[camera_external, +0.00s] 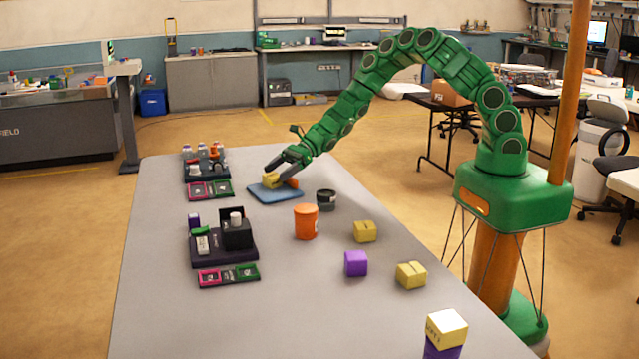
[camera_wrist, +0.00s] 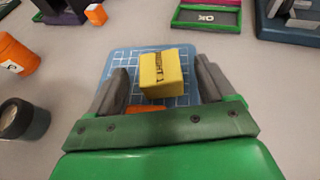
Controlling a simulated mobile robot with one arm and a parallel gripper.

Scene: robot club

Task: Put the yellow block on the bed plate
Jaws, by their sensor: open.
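A yellow block (camera_external: 271,180) with dark lettering is at the blue bed plate (camera_external: 274,196), and it also shows in the wrist view (camera_wrist: 162,74). The plate has a white grid in the wrist view (camera_wrist: 122,62). The block appears to rest on the plate, slightly turned. My gripper (camera_external: 283,166) reaches down over the plate. In the wrist view its open fingers (camera_wrist: 161,66) stand on either side of the block, with gaps visible. A small orange thing (camera_wrist: 147,109) lies on the plate on my gripper's side of the block, partly hidden by the gripper.
An orange canister (camera_external: 306,222) and a dark round jar (camera_external: 326,199) stand near the plate. Other yellow blocks (camera_external: 365,232) (camera_external: 411,275) and a purple block (camera_external: 356,263) are nearer. Dark trays (camera_external: 222,252) with small items line the left. Bare table lies between.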

